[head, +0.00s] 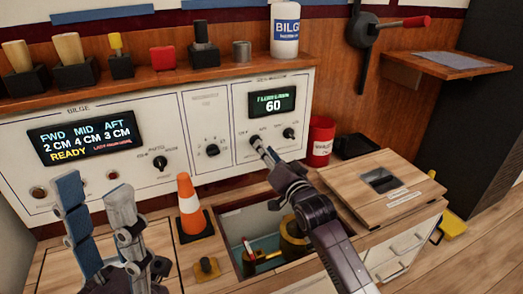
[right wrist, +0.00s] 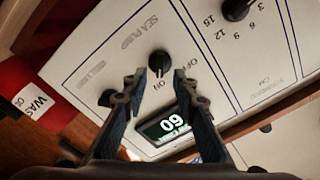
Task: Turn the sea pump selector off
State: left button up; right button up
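The sea pump selector (right wrist: 159,61) is a black round knob on a white panel (right wrist: 105,45), with SEA PUMP, OFF and ON printed around it, upside down in the right wrist view. In the head view my right gripper (head: 263,146) is at the panel below the 60 display and mostly covers the knob. My left gripper (head: 95,190) is open and empty, at the lower left.
Another knob (head: 289,133) is close on the right, and a timer knob (head: 211,150) on the left. An orange cone (head: 190,205), an open hatch (head: 235,225) and a red can (head: 320,140) are nearby. A shelf (head: 215,68) with several items runs above.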

jog(key=b+x, duration=0.1)
jog(key=x, duration=0.2)
grip_shut()
